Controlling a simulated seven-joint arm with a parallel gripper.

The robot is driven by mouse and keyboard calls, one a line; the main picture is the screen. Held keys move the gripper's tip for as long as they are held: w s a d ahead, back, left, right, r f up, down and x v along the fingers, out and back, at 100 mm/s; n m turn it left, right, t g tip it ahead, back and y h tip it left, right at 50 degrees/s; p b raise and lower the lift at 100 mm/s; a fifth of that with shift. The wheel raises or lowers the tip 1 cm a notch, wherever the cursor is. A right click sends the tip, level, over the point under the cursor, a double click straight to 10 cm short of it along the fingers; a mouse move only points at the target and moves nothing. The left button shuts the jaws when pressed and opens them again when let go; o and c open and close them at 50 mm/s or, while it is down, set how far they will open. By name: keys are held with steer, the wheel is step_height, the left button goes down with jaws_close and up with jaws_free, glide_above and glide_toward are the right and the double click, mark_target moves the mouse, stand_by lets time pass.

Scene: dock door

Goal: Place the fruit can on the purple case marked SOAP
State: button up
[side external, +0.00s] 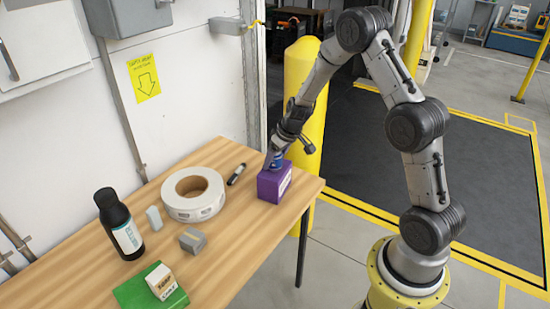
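The purple case (272,186) stands near the right end of the wooden table, with a pale label on its right-hand side. A small blue item (278,156), which looks like the fruit can, shows at my fingertips just above the case. It is mostly covered by the fingers, and its label cannot be read. My gripper (275,163) reaches down over the top of the case, with its fingers around or beside the blue item. I cannot tell whether the fingers press on it, or whether its base touches the case.
On the wooden table (85,262) are a white tape roll (192,207), a black marker (237,174), a dark bottle (127,240), a grey block (193,240), a pale small item (154,218), and a carton (160,283) on a green book (130,292). A yellow bollard (300,75) stands behind the case.

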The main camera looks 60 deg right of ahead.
steer(key=shift+o, duration=1.3)
steer(key=shift+r, duration=0.1)
steer(key=d+v, duration=0.1)
steer(key=v, duration=1.1)
steer(key=s+a+r+n, duration=0.1)
steer(key=s+a+r, duration=0.8)
steer(key=a+r, duration=0.15)
steer(key=s+a, duration=0.3)
steer(key=s, duration=0.5)
steer(key=s+a+r+t, duration=0.1)
steer(key=s+a, duration=0.3)
steer(key=s, duration=0.4)
steer(key=shift+n+y, duration=0.3)
steer(key=shift+n, duration=0.1)
steer(key=shift+r, duration=0.15)
